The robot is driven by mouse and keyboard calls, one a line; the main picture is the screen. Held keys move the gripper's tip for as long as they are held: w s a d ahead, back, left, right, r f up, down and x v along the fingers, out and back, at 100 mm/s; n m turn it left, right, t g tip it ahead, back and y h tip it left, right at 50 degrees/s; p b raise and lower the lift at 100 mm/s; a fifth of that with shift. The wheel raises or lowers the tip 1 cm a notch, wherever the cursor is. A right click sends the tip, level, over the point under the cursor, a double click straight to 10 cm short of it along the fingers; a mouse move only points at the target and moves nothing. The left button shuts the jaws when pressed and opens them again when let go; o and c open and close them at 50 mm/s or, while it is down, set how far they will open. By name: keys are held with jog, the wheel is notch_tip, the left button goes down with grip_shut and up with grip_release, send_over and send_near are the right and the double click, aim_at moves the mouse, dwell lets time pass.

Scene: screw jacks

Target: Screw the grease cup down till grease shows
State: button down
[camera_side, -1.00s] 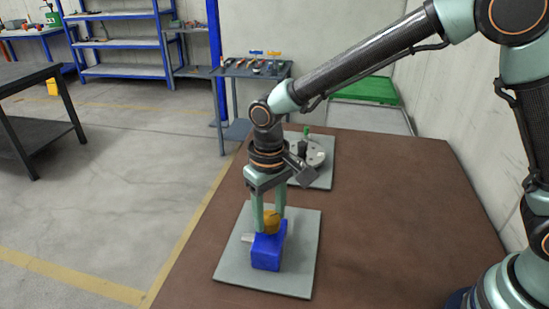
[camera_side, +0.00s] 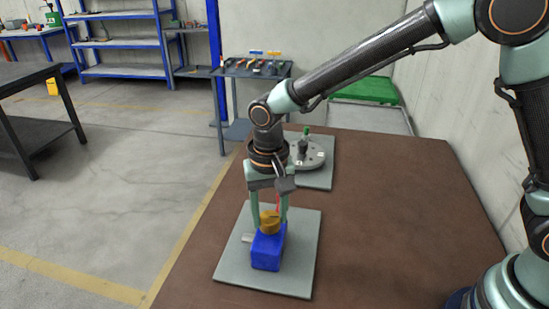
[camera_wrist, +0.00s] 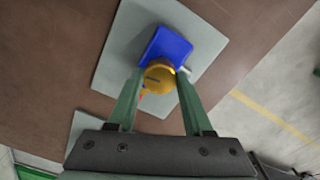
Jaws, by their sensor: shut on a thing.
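The grease cup (camera_side: 269,222) is a brass-coloured round cap on top of a blue block (camera_side: 267,250). In the wrist view the cup (camera_wrist: 158,76) sits at the near edge of the block (camera_wrist: 163,44), with a dark line across its top. My gripper (camera_side: 270,217) points straight down, its two green fingers on opposite sides of the cup, shut on it. A small orange-red piece (camera_side: 277,209) shows beside the cup between the fingers. I see no clear grease; the cup's underside is hidden.
The block stands on a grey plate (camera_side: 300,270) on a brown table (camera_side: 400,220). A pale stub (camera_side: 247,238) sticks out of the block's left side. Behind, a second plate (camera_side: 322,178) bears a grey round fixture (camera_side: 312,157) with a green-topped post.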

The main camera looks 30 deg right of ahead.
aim_at(270, 216)
jog(key=shift+w+r, duration=0.1)
jog(key=shift+r, duration=0.05)
jog(key=shift+c, duration=1.5)
grip_release()
notch_tip(270, 216, up, 12)
jog(key=s+d+r+n+t, duration=0.1)
jog(key=s+d, duration=0.4)
jog(key=d, duration=0.5)
jog(key=s+d+r+n+t, duration=0.1)
jog(key=s+d+n+t, duration=0.2)
jog(key=d, duration=0.8)
jog(key=shift+s+r+t, duration=0.2)
jog(key=shift+s+t, duration=0.6)
jog(key=shift+s, duration=0.1)
